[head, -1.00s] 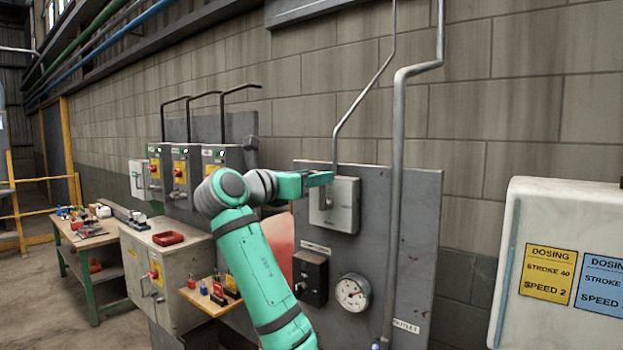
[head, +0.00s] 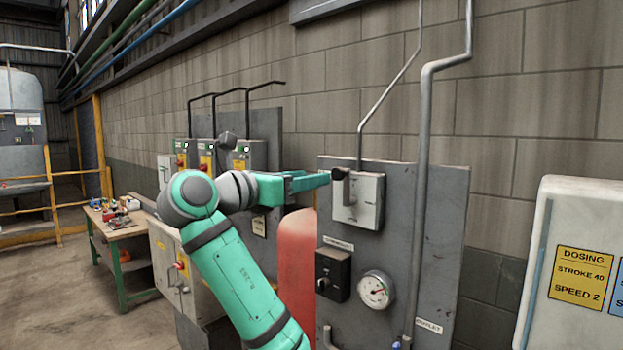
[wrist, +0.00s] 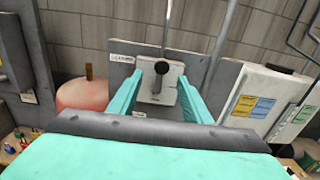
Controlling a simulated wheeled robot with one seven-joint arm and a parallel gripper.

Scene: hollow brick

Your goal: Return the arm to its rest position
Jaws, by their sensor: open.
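My gripper (head: 312,181) is at the end of my teal and grey arm, left of a grey switch box (head: 366,203) on a wall panel. In the wrist view my gripper (wrist: 163,98) has its two teal fingers spread apart with nothing held between them. The switch box (wrist: 171,80) with a dark round knob shows beyond and between the fingers. In the head view the box's dark handle (head: 340,174) is close to the fingertips; I cannot tell whether they touch.
The grey panel (head: 456,215) also carries a black box (head: 332,274), a gauge (head: 376,290) and a pipe. A red tank (head: 297,250) stands behind my arm. A white cabinet (head: 540,260) is at right, a workbench (head: 118,230) at left. Floor at far left is clear.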

